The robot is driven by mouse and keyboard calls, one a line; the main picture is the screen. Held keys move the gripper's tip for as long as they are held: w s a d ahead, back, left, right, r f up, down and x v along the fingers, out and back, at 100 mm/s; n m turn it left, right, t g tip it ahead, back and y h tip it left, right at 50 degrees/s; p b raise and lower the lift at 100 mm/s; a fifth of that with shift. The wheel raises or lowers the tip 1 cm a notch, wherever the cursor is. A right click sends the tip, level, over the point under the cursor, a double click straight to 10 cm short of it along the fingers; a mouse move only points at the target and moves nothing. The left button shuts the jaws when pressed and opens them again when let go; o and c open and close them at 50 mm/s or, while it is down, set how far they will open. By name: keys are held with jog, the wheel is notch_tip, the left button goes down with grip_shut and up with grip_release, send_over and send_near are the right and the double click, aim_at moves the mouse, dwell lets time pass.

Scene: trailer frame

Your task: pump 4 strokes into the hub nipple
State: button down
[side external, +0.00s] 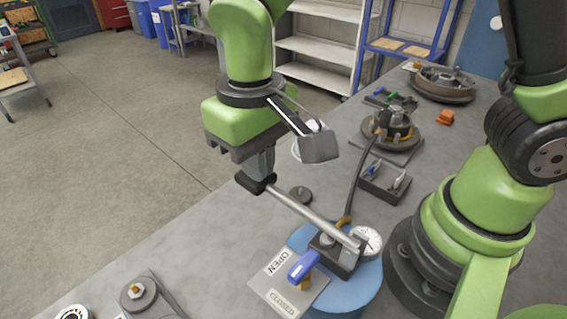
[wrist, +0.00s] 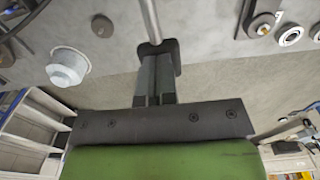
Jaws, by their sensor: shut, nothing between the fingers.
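A pump (side external: 335,250) with a round gauge (side external: 367,242) stands on a blue round base (side external: 357,292). Its long grey lever (side external: 305,213) slopes up to the left and ends in a black grip (side external: 250,184). My gripper (side external: 263,172) is shut and empty, its fingertips right at this grip; I cannot tell whether they touch it. The wrist view shows the closed fingertips (wrist: 156,62) against or just behind the grip (wrist: 170,45). A dark hose (side external: 359,178) runs from the pump to the hub (side external: 394,128). The nipple is too small to make out.
A blue-handled valve (side external: 304,264) sits beside an OPEN/CLOSED plate (side external: 272,287). A small tray (side external: 383,184), an orange block (side external: 445,118) and another drum (side external: 443,84) lie farther back. Bare bench (side external: 215,250) is left of the pump.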

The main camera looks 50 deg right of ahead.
jog(key=shift+s+r, duration=0.2)
jog(key=shift+r, duration=1.05)
jog(key=shift+s+r, duration=0.2)
jog(key=shift+r, duration=1)
jog(key=shift+w+f, duration=0.2)
jog(key=shift+f, duration=0.4)
jog(key=shift+w+f, duration=0.2)
jog(key=shift+f, duration=0.35)
jog(key=shift+w+f, duration=0.1)
jog(key=shift+f, duration=1.1)
